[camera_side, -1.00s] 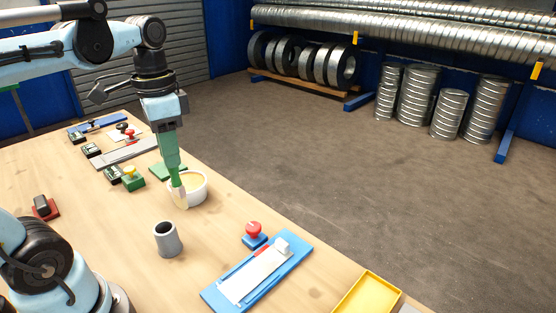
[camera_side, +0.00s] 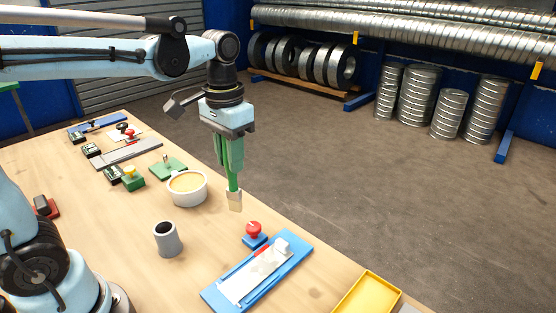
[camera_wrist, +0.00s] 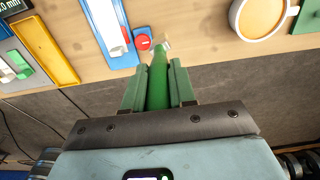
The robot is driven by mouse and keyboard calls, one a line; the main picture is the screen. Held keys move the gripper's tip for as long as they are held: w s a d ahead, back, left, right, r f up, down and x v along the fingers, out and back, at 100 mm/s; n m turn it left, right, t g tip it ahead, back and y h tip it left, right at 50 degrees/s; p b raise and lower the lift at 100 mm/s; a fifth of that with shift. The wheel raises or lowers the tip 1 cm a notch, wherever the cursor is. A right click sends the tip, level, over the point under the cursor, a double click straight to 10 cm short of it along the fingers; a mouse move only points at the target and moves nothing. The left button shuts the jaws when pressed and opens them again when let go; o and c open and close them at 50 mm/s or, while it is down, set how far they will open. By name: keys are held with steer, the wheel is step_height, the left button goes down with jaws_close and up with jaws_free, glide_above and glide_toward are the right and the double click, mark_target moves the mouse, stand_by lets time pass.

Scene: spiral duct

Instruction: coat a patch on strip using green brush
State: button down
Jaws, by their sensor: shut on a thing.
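My gripper (camera_side: 229,160) is shut on the green brush (camera_side: 233,183), which points down with its pale bristles clear of the table. In the wrist view the brush (camera_wrist: 158,80) lies between the two green fingers. The pale strip (camera_side: 254,276) lies on a blue board (camera_side: 222,299) at the front of the table, with a white block at its far end. The brush is above and behind the board, apart from the strip. A white pot (camera_side: 187,195) with yellowish contents stands to the left of the brush; it also shows in the wrist view (camera_wrist: 265,18).
A red-knobbed blue stand (camera_side: 254,238) is between the brush and the board. A grey cup (camera_side: 167,239) stands to the left, and a yellow tray (camera_side: 367,294) to the right. A green holder (camera_side: 168,168) is behind the pot.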

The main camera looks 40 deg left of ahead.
steer(key=a+r, duration=0.3)
steer(key=a, duration=1.7)
steer(key=shift+s+f, duration=0.15)
steer(key=shift+f, duration=3.05)
step_height(320, 180, up, 7)
stand_by(0.4)
stand_by(0.3)
